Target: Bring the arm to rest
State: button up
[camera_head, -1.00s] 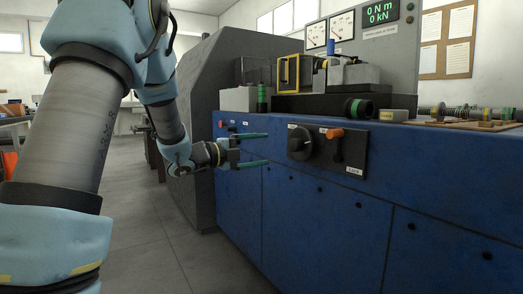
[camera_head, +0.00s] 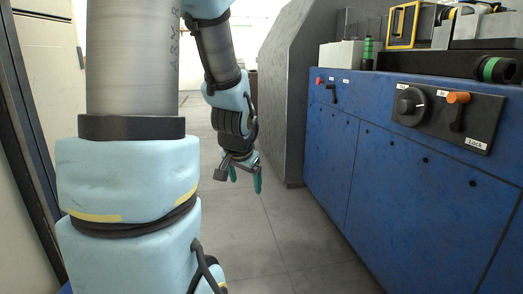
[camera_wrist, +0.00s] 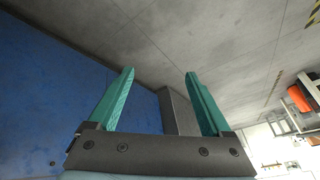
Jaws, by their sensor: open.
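My gripper (camera_head: 245,180) hangs in the middle of the head view, fingers pointing down over the grey floor. It is left of the blue machine cabinet and apart from it. In the wrist view my gripper (camera_wrist: 160,88) shows two green fingers spread wide with nothing between them. My arm is bent, with its upper part rising at the left of the head view and the forearm coming down to the gripper.
The blue cabinet (camera_head: 400,180) stands at the right, with a black control panel (camera_head: 448,115) bearing a dial and an orange-topped lever. A dark grey housing (camera_head: 285,95) stands behind the gripper. The floor (camera_head: 290,230) between is clear. A door-like panel (camera_head: 40,90) is at the far left.

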jog(key=s+a+f+n+g, duration=0.25)
jog(key=s+n+g, duration=0.2)
jog(key=s, duration=0.65)
notch_tip(320, 180, up, 38)
jog(key=p, duration=3.8)
jog(key=shift+s, duration=0.2)
jog(key=shift+f, duration=0.1)
jog(key=shift+c, duration=0.2)
